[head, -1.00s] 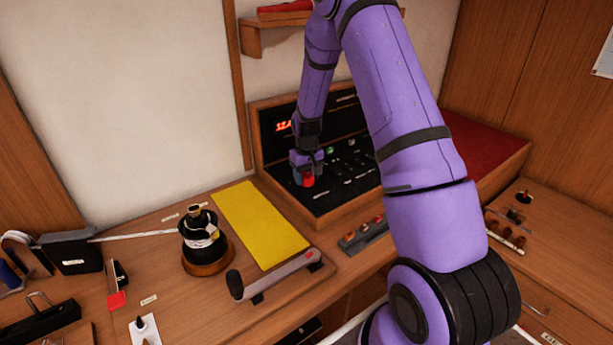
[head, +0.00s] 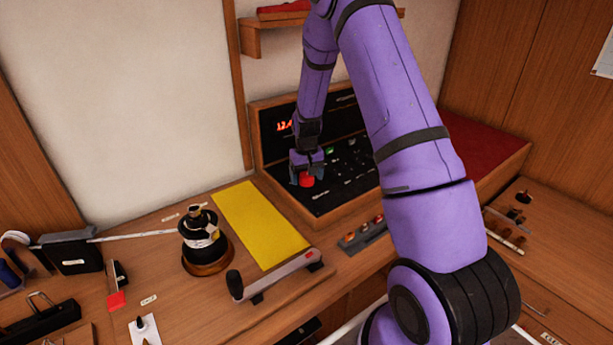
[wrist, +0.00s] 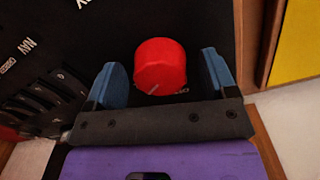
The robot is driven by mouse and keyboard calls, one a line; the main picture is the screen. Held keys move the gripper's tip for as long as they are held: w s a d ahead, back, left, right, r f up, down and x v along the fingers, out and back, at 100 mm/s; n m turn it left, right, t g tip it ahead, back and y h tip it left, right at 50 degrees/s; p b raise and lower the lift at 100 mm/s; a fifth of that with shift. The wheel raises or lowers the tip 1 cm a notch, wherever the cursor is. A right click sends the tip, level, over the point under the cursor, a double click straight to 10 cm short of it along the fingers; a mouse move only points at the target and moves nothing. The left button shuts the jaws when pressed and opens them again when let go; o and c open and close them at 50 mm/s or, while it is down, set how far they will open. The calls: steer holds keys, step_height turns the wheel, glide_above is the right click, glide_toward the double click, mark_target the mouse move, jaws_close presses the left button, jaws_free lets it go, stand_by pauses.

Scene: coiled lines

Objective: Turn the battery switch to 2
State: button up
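The battery switch is a red round knob (wrist: 160,66) on a black panel (wrist: 205,22). In the wrist view it stands between the two blue fingers of my gripper (wrist: 160,82), with a gap on each side. A small light mark shows on the knob's near edge, and partly hidden white lettering lies just below it. In the head view the red knob (head: 306,180) shows at the panel's lower left, with my open gripper (head: 306,178) around it. The knob's position numbers cannot be read.
The panel has a lit red display (head: 284,126) and rows of small switches right of the knob. A red cushion (head: 485,155) is at the right.

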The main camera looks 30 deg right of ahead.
step_height(320, 180, up, 11)
stand_by(0.8)
stand_by(0.4)
step_height(320, 180, up, 10)
steer(key=t, duration=0.1)
glide_above(306, 175)
steer(key=s+a, duration=0.4)
steer(key=s, duration=0.1)
steer(key=s+a+r+n+t, duration=0.1)
steer(key=s+a+r, duration=0.3)
steer(key=s+r, duration=0.35)
steer(key=s+a+r+t, duration=0.1)
steer(key=s+a+r, duration=0.1)
steer(key=s, duration=0.5)
steer(key=s+a+r+n+t, duration=0.1)
steer(key=s+a+r, duration=0.1)
steer(key=s, duration=0.5)
steer(key=s+a+r+t, duration=0.1)
steer(key=s+a+r, duration=0.2)
steer(key=s, duration=0.5)
steer(key=shift+n, duration=0.4)
